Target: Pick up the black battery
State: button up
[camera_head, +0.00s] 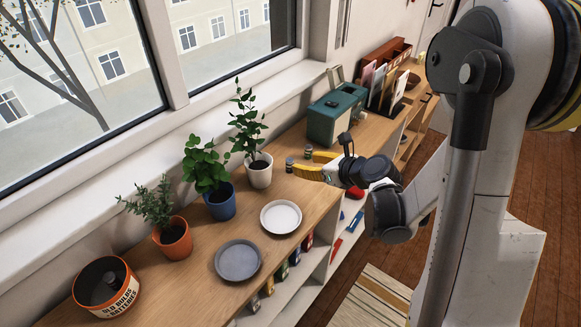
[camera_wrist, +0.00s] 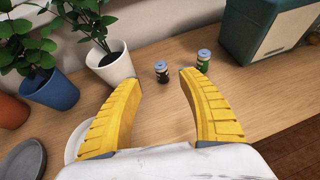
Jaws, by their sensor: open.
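Two small dark cylinders that look like batteries stand upright on the wooden counter. The left one (camera_wrist: 161,71), dark with a pale top, is just beyond the gap between my fingertips in the wrist view; the head view shows it (camera_head: 289,164) too. The right one (camera_wrist: 203,60), with a greenish body, stands just beyond my right finger; it also shows in the head view (camera_head: 308,152). Which is the black battery is hard to tell at this size. My gripper (camera_wrist: 160,81) has yellow fingers spread open and empty, low over the counter; the head view shows it (camera_head: 302,161) from behind.
A white-potted plant (camera_head: 259,170) stands left of the batteries, and a teal box (camera_head: 335,116) stands beyond. A white plate (camera_head: 281,216), grey plate (camera_head: 238,260), blue pot (camera_head: 221,203), orange pot (camera_head: 174,239) and battery bin (camera_head: 105,287) line the counter. Bare wood surrounds the batteries.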

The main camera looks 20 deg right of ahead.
aim_at(290, 160)
jog(key=b+x, duration=0.3)
jog(key=x, duration=0.5)
jog(key=shift+w+f, duration=0.1)
jog(key=shift+w, duration=0.05)
jog(key=shift+w+a+f, duration=0.1)
jog(key=shift+w+a, duration=0.05)
jog(key=shift+w, duration=0.2)
grip_shut()
